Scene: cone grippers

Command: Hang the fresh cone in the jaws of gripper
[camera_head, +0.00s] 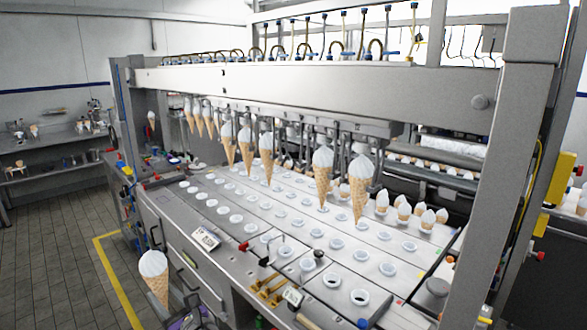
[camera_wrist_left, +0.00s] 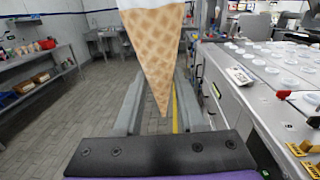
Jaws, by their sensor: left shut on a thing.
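The fresh cone (camera_head: 154,279), a tan waffle cone with a white top, is in my left gripper (camera_head: 178,306) at the lower left, upright with its tip down, beside the machine's front. In the left wrist view the cone (camera_wrist_left: 157,52) shows between the two grey fingers of my left gripper (camera_wrist_left: 158,90); its white top is mostly cut off. Similar cones (camera_head: 266,158) hang tip down in a row under the machine's beam. A gap in the row (camera_head: 296,150) lies between this cone and a nearer hanging cone (camera_head: 322,178). My right gripper is not in view.
The machine's beam (camera_head: 300,88) spans above a metal deck (camera_head: 300,222) with rows of white-rimmed holes. Several smaller cones (camera_head: 404,210) stand at the back right. Yellow handles (camera_head: 270,288) are at the deck's front edge. The tiled floor (camera_head: 60,260) at left is clear.

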